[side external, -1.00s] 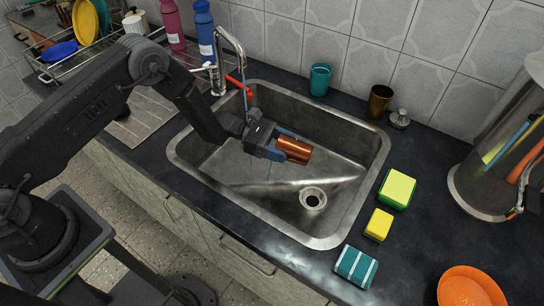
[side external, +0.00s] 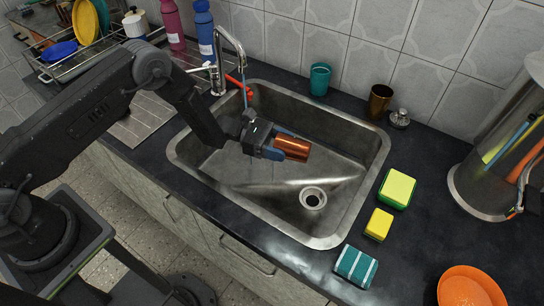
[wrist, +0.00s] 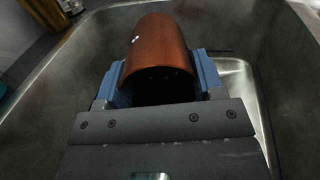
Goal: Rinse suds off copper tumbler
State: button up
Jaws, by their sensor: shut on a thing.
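The copper tumbler (side external: 293,149) lies on its side in my gripper (side external: 280,145), held over the sink basin (side external: 240,172). In the wrist view, the blue fingers press on both sides of the tumbler (wrist: 160,45), and a dark hollow faces the camera. A few small white specks show on its upper left surface; I cannot tell whether they are suds. The tap (side external: 231,42) stands at the back left of the basin, with a thin bluish stream (side external: 244,92) below its spout. The tumbler is to the right of this stream and apart from it.
A teal tumbler (side external: 320,79) and a brown tumbler (side external: 380,101) stand behind the basin. The drain (side external: 313,198) is clear. A dish rack (side external: 85,55) stands at far left.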

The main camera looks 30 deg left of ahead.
jog(key=shift+s+a+r+t+h+p, duration=0.1)
jog(key=shift+a+t+h+p, duration=0.15)
jog(key=shift+h, duration=0.65)
jog(key=shift+s+a+r+t+h+p, duration=0.15)
jog(key=shift+a+h+p, duration=0.15)
jog(key=shift+h, duration=0.6)
dwell(1.8)
jog(key=shift+w+f, duration=0.1)
